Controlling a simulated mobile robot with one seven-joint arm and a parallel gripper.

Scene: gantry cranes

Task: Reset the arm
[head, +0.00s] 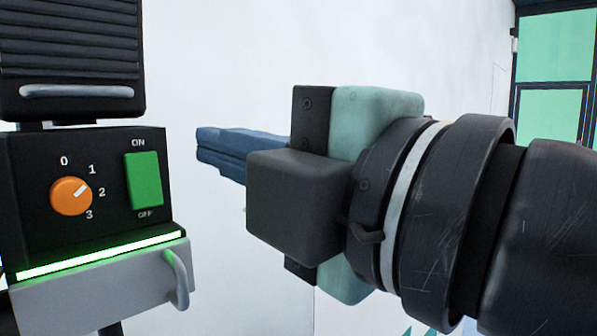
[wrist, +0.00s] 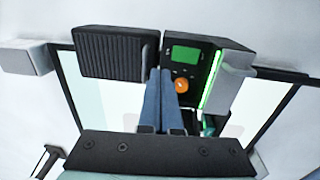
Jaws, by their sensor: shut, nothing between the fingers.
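My gripper (head: 203,143) is at the middle of the head view, held level and pointing left toward a black control box. Its blue fingers are together with nothing between them. A gap shows between the fingertips and the box in the head view. In the wrist view my gripper (wrist: 161,72) points up the picture toward the same box. The control box (head: 22,160) has an orange knob (head: 70,196), with its white mark pointing up and right between 1 and 2. A green switch (head: 144,180) sits between the words ON and OFF.
A ribbed black unit (head: 70,45) with a grey handle is above the control box. Below the box is a lit green strip (head: 100,255) and a grey ledge (head: 95,290) with a handle. A white wall (head: 230,60) stands behind. A green-paned frame (head: 555,50) is at the far right.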

